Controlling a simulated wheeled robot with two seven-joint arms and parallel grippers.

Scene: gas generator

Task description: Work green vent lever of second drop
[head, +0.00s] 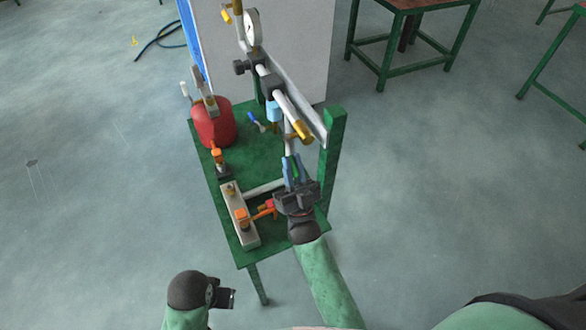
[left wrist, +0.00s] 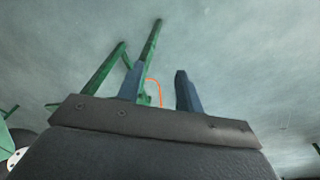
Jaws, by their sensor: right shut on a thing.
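The green vent lever (head: 295,170) shows as a small bit of green between the blue fingers of my right gripper (head: 294,163). This gripper is shut on it, below the white vertical pipe (head: 289,146) of a drop. The fingers and the dark gripper body hide most of the lever. My left gripper (head: 232,298) is low in the head view, in front of the table and away from the fittings. In the left wrist view its two fingers (left wrist: 160,85) stand apart with nothing held between them.
The green table (head: 228,175) carries a red tank (head: 212,124), orange-handled valves (head: 242,217) and a grey block (head: 238,232). A pipe manifold with a round gauge (head: 253,28) runs above it beside a green post (head: 330,150).

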